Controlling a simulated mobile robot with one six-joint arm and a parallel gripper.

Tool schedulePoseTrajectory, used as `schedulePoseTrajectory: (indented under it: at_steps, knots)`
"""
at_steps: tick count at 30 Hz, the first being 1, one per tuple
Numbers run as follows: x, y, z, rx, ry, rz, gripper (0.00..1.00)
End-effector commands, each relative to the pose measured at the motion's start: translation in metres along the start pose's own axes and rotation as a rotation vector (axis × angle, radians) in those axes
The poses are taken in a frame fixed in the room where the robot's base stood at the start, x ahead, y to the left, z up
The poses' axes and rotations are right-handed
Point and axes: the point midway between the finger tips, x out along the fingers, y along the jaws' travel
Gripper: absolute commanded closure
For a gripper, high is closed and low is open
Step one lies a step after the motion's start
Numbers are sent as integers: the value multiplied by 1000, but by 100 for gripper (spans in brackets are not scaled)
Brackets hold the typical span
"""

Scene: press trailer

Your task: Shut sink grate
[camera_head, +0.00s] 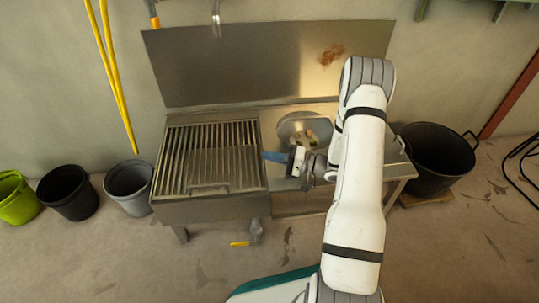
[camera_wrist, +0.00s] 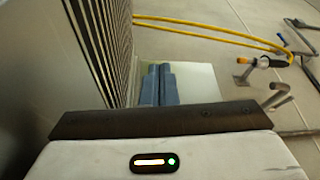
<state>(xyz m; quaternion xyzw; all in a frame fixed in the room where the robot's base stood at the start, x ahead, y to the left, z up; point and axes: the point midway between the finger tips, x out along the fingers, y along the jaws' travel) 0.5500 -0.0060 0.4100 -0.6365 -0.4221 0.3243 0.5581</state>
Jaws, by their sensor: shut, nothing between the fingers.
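The sink grate (camera_head: 185,150) is a set of dark parallel metal bars over the left part of the steel sink unit. It looks roughly flat, but I cannot tell whether it lies fully down. In the wrist view the bars of the grate (camera_wrist: 100,35) run along the left side. My gripper (camera_head: 268,156) points left, with its blue fingertips near the grate's right edge; contact cannot be made out. In the wrist view my gripper (camera_wrist: 158,75) shows its blue fingers together, with nothing between them.
A round basin (camera_head: 298,124) with small scraps inside lies right of the grate. A tall steel backsplash (camera_head: 230,65) stands behind. A yellow-handled valve (camera_head: 243,243) hangs below the front. Buckets (camera_head: 68,192) stand at left, and a large black tub (camera_head: 437,150) at right.

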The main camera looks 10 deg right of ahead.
Motion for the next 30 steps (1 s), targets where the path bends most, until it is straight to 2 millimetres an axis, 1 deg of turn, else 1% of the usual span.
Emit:
schedulePoseTrajectory:
  at_steps: [5, 8, 11, 18, 22, 27, 29, 30]
  knots:
    - [0, 0, 0, 0, 0, 0, 100]
    - [-5, -1, 0, 1, 1, 0, 100]
    - [-18, -2, -1, 1, 4, 1, 100]
    - [-60, -2, -1, 1, 4, 0, 100]
    - [-73, -1, -1, 0, 3, 0, 100]
    - [-78, -1, 0, 0, -2, 0, 100]
    - [-76, -6, 0, 2, -12, 3, 100]
    - [-74, -13, 0, 5, -25, 7, 100]
